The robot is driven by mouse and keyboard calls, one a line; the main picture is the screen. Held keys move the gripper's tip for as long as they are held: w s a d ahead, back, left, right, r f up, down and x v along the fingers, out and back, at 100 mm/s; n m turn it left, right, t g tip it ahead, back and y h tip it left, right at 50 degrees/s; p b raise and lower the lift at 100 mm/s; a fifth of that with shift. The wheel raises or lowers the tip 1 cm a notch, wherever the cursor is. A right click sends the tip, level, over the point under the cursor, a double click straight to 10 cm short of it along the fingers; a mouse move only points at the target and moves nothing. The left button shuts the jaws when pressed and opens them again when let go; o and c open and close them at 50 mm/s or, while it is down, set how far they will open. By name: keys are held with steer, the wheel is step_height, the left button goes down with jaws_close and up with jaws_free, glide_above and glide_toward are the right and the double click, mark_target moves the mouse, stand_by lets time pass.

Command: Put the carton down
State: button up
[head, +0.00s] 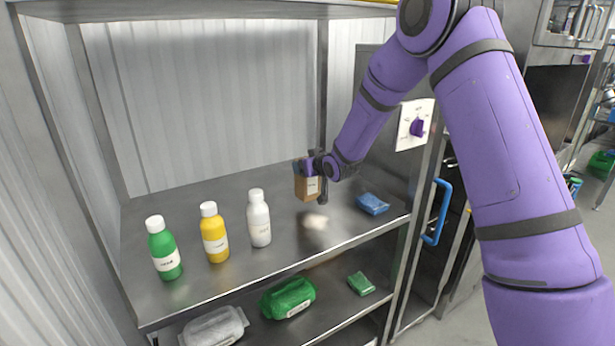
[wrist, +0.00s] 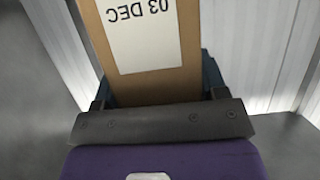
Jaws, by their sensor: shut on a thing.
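The carton (head: 308,187) is a small brown box with a white label. In the wrist view the carton (wrist: 190,85) fills the space between the fingers, and its label reads "03 DEC" upside down. My gripper (head: 308,172) is shut on the carton at the back right of the metal shelf (head: 190,290). The carton looks upright. I cannot tell whether its base touches the shelf or hangs just above it.
A green bottle (head: 164,250), a yellow bottle (head: 214,234) and a white bottle (head: 258,220) stand to the left. A blue cloth (head: 372,204) lies to the right. A green pack (head: 288,298) is on the lower shelf. The back left of the shelf is clear.

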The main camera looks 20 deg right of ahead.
steer(key=shift+f, duration=1.7)
steer(key=shift+f, duration=0.15)
steer(key=o, duration=1.1)
